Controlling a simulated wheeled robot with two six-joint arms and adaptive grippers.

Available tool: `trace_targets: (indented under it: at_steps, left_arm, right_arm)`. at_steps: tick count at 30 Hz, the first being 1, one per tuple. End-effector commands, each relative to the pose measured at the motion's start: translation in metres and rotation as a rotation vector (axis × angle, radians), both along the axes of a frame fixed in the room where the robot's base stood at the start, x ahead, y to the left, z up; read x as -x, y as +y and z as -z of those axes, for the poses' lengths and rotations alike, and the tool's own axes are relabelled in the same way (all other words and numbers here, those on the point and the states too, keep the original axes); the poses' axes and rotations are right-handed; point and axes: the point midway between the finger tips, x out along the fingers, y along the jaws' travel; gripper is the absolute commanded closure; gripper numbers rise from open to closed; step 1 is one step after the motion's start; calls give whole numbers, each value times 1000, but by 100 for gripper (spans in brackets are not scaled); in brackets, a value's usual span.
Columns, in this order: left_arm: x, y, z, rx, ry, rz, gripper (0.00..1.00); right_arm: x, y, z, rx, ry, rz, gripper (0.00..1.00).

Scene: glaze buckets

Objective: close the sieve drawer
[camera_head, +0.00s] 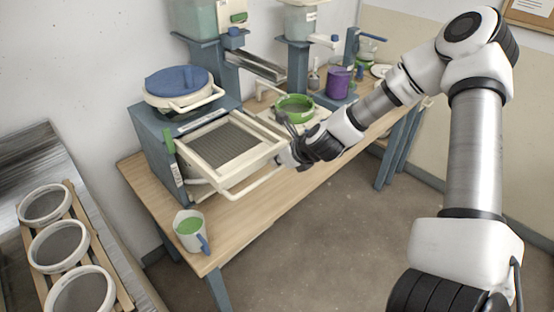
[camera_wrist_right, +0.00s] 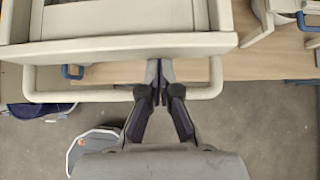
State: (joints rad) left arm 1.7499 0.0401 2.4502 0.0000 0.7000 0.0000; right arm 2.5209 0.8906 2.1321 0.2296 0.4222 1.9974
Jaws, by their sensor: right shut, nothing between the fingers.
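The sieve drawer (camera_head: 187,145), a cream frame around a grey mesh, stands pulled out of the blue-grey cabinet (camera_head: 152,157) in the head view. Its cream loop handle (camera_head: 258,184) sticks out at the front. In the wrist view the drawer's front panel (camera_wrist_right: 100,50) lies across the top, with the handle bar (camera_wrist_right: 85,96) below it. My right gripper (camera_wrist_right: 159,70) is shut and empty. Its fingertips cross over the handle bar and end close to the front panel; I cannot tell whether they touch it. In the head view the right gripper (camera_head: 283,155) is at the drawer's front right corner. My left gripper is out of view.
A mug of green glaze (camera_head: 189,226) stands on the wooden table (camera_head: 225,238) before the cabinet. A green bowl (camera_head: 294,106) and a purple container (camera_head: 338,82) stand behind the gripper. Round sieves (camera_head: 60,245) lie on a rack at left. Open floor lies in front of the table.

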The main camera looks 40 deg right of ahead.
Motion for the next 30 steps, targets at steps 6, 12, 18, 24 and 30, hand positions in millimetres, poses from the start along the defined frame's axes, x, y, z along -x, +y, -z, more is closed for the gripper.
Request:
trace_targets:
  at_steps: [6,12,18,24,30]
  left_arm:
    - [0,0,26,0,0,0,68]
    - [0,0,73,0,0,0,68]
    - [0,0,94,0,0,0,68]
    - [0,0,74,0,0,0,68]
    - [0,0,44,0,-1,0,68]
  right_arm:
    - [-16,-1,9,7,1,-1,100]
    - [-60,1,13,13,-1,1,100]
    - [-123,1,5,11,1,4,100]
    - [-181,5,-5,7,2,1,100]
    - [-220,8,-7,3,3,3,100]
